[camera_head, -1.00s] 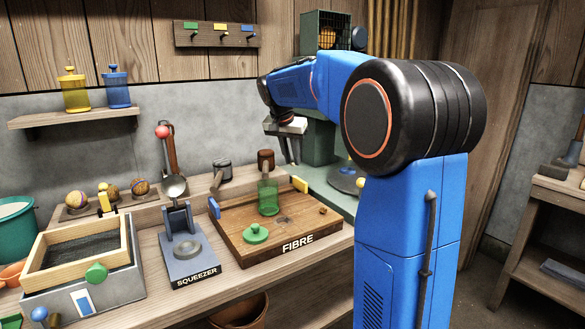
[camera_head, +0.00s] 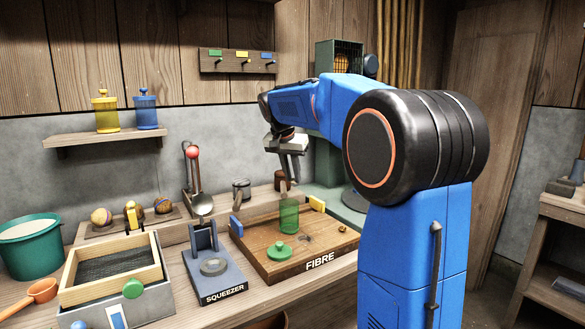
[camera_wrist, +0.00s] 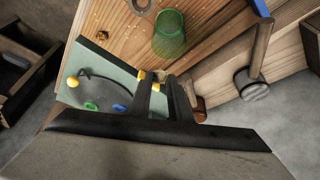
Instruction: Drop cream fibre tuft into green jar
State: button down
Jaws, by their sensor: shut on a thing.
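The green jar (camera_head: 289,217) is a clear open cylinder standing upright near the back of the wooden FIBRE board (camera_head: 262,257). It also shows in the wrist view (camera_wrist: 170,38), with no contents that I can make out. Its green knobbed lid (camera_head: 279,251) lies on the board in front of it. My gripper (camera_head: 292,181) points down, above and behind the jar in the head view. In the wrist view my gripper (camera_wrist: 161,84) is shut on a small pale piece, apparently the cream fibre tuft (camera_wrist: 159,76), mostly hidden by the fingers. It is apart from the jar.
The squeezer (camera_head: 215,275) and a framed tray (camera_head: 112,270) stand to the left. Brown and grey mallet-like items stand behind.

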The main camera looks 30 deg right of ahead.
jog(key=shift+f, duration=0.65)
jog(key=c, duration=1.6)
grip_release()
jog(key=shift+o, duration=0.2)
jog(key=v, duration=1.7)
jog(key=shift+s+a+r, duration=0.1)
jog(key=s+a+f+n+y, duration=0.1)
jog(key=s+a+f+n, duration=0.2)
jog(key=s+f, duration=0.8)
jog(key=s+a+f+n+t+y, duration=0.1)
jog(key=s+a+f+n, duration=0.3)
jog(key=s+f, duration=0.7)
jog(key=s+a+f+n+t+y, duration=0.1)
jog(key=s+a+f+n, duration=0.2)
jog(key=s+f, duration=0.9)
jog(key=shift+s+a+n+y, duration=0.4)
jog(key=shift+s+a, duration=0.15)
jog(key=shift+a, duration=0.55)
